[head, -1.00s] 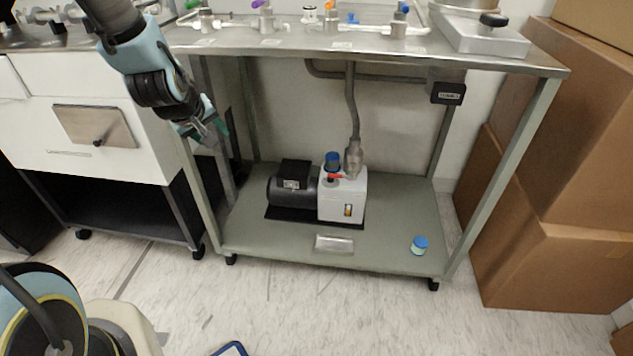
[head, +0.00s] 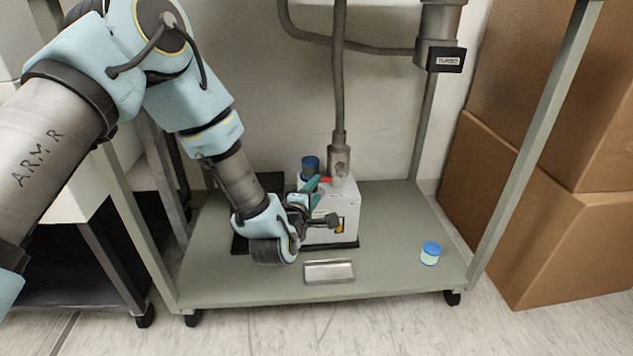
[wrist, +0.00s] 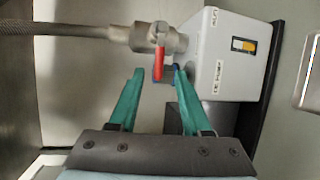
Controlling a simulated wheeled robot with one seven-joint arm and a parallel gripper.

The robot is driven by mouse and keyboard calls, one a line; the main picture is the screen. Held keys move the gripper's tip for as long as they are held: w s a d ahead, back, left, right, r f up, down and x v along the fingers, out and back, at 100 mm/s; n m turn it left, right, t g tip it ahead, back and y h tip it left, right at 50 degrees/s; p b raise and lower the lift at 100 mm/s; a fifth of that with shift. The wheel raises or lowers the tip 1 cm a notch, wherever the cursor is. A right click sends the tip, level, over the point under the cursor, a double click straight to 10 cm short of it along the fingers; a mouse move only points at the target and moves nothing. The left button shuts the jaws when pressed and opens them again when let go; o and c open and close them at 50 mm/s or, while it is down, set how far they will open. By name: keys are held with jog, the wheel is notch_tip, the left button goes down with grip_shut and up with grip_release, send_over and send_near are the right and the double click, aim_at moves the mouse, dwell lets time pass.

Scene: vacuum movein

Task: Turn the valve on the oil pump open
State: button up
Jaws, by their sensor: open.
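The oil pump (head: 340,213) is a white and black unit on the cart's lower shelf, with a metal hose fitting on top. Its valve has a red handle (wrist: 159,63), which shows just beyond and between my fingertips in the wrist view. My gripper (wrist: 157,72) has two green fingers spread apart, with nothing held between them. In the head view my gripper (head: 320,187) is at the pump's upper left, by the red handle. The right fingertip is close to the pump's body and a dark blue cap; whether it touches cannot be told. My arm hides the pump's black motor.
The hose (head: 338,70) rises from the pump to the cart top. A metal tray (head: 329,272) and a blue-capped jar (head: 430,253) sit on the shelf (head: 390,280). Cart legs stand at both sides, and cardboard boxes (head: 567,235) are at the right.

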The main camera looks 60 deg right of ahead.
aim_at(323, 179)
jog(key=b+x, duration=0.2)
jog(key=x, duration=0.8)
jog(key=shift+w, duration=0.1)
grip_shut()
dwell(1.2)
